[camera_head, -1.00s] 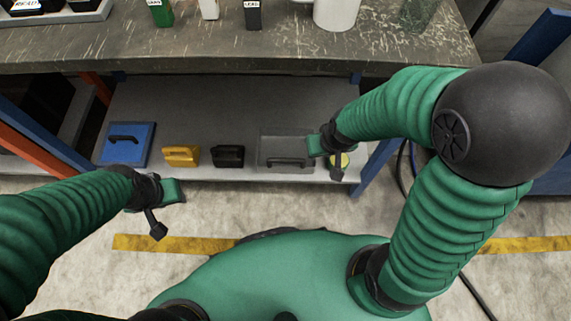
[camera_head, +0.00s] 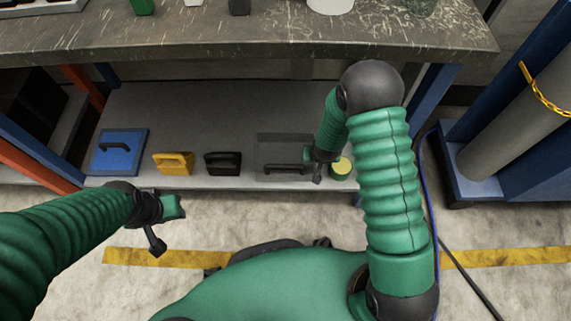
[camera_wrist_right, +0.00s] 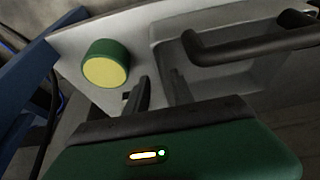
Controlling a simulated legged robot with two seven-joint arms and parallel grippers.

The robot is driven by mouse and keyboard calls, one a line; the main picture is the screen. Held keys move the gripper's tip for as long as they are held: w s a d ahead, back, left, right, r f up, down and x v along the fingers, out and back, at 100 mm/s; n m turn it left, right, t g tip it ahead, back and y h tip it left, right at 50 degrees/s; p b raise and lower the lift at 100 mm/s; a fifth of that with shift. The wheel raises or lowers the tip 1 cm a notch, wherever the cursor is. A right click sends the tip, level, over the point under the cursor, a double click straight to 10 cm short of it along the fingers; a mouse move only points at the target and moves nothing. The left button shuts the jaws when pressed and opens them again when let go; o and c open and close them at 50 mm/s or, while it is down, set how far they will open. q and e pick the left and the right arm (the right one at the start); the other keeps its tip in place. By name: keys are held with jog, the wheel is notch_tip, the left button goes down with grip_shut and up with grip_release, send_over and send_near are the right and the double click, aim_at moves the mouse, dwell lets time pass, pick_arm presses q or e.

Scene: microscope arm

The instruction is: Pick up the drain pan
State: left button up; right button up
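The drain pan appears to be the grey tray (camera_head: 285,143) with a dark bar handle (camera_head: 282,169), on the lower shelf at its front edge. In the right wrist view its grey rim and wall (camera_wrist_right: 165,60) and dark handle (camera_wrist_right: 245,47) fill the upper right. My right gripper (camera_head: 317,170) is just right of the pan, low over the shelf. In the right wrist view its two dark fingers (camera_wrist_right: 160,92) are apart with nothing between them, left of the handle and not touching it. My left gripper (camera_head: 160,225) is in front of the shelf, away from everything; its opening is unclear.
A green-and-yellow round container (camera_head: 341,167) stands close to the right of my right gripper. A black handled case (camera_head: 222,163), a yellow one (camera_head: 174,163) and a blue box (camera_head: 118,153) line the shelf to the left. The worktop (camera_head: 230,35) overhangs the shelf.

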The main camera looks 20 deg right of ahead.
jog(key=b+x, duration=0.4)
jog(key=x, duration=0.2)
jog(key=shift+w+d+r+b, duration=0.1)
jog(key=shift+w+r+b, duration=0.05)
jog(key=shift+b, duration=0.25)
jog(key=shift+r, duration=0.2)
grip_shut()
dwell(0.6)
